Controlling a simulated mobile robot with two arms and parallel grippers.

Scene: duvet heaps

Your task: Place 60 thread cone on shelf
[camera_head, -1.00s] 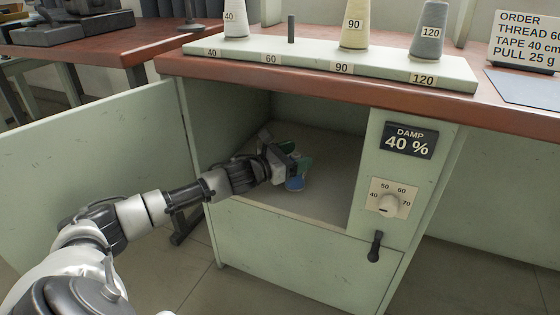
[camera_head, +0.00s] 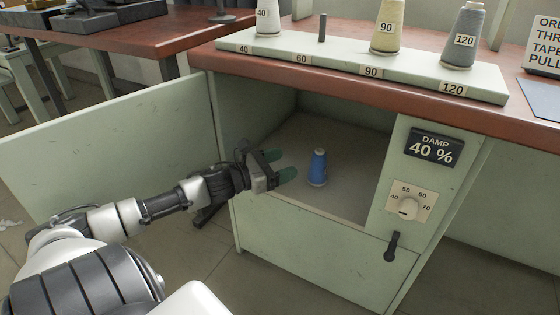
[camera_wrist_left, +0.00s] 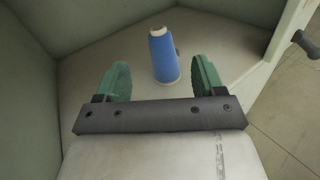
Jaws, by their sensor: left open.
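A blue thread cone (camera_head: 317,168) stands upright on the floor of the open cabinet compartment (camera_head: 345,140). No number shows on it. My left gripper (camera_head: 281,165) is open and empty at the compartment's front left, pointing at the cone with a gap between. In the left wrist view the blue cone (camera_wrist_left: 163,60) stands ahead, between the lines of the green fingers and beyond the gripper (camera_wrist_left: 162,80). The rack (camera_head: 345,62) on the tabletop has an empty peg (camera_head: 322,28) at its 60 label. My right gripper is not in view.
Cones marked 40 (camera_head: 268,17), 90 (camera_head: 387,25) and 120 (camera_head: 464,38) stand on the rack. The cabinet door (camera_head: 110,150) is swung open at the left. A damp display (camera_head: 435,147) reads 40 %, above a dial (camera_head: 408,206) and a dark handle (camera_head: 392,246).

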